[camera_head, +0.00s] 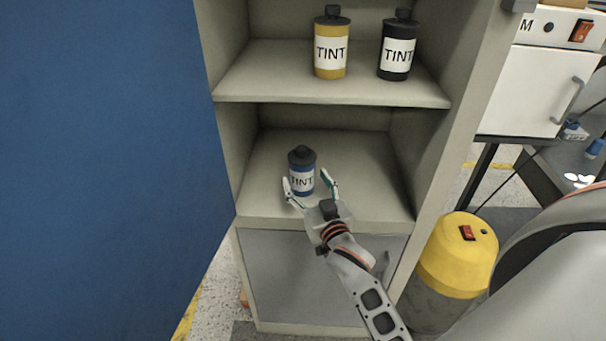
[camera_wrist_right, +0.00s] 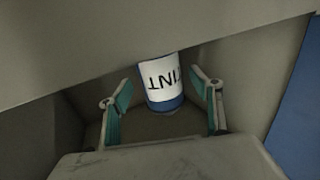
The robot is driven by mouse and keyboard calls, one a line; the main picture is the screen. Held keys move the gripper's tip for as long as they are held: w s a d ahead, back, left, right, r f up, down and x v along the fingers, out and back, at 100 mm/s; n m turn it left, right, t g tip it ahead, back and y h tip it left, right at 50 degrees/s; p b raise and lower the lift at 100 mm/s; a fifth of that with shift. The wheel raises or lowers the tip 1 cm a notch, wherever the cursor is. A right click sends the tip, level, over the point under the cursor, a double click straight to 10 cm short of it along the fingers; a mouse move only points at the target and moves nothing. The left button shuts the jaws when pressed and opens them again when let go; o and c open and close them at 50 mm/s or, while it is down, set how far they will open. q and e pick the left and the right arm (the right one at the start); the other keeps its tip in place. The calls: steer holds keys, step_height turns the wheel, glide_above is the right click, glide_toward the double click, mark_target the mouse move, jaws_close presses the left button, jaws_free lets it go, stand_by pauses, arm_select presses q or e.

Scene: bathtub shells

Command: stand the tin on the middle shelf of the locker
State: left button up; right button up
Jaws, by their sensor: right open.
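A blue tin (camera_head: 302,181) with a dark cap and a white TINT label stands upright on the lower visible shelf (camera_head: 357,170) of the locker (camera_head: 221,50). My right gripper (camera_head: 309,180) is open, with a finger on each side of the tin. In the right wrist view the tin (camera_wrist_right: 162,82) shows between the two spread fingers (camera_wrist_right: 164,108), with visible gaps; its top is hidden. My left gripper is not in view.
A yellow tin (camera_head: 330,47) and a black tin (camera_head: 397,50) stand on the shelf above (camera_head: 290,88). A blue panel (camera_head: 100,150) fills the left side. A yellow-topped drum (camera_head: 455,255) stands right of the locker.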

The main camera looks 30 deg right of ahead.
steer(key=s+a, duration=0.1)
steer(key=s, duration=0.7)
steer(key=shift+a, duration=0.1)
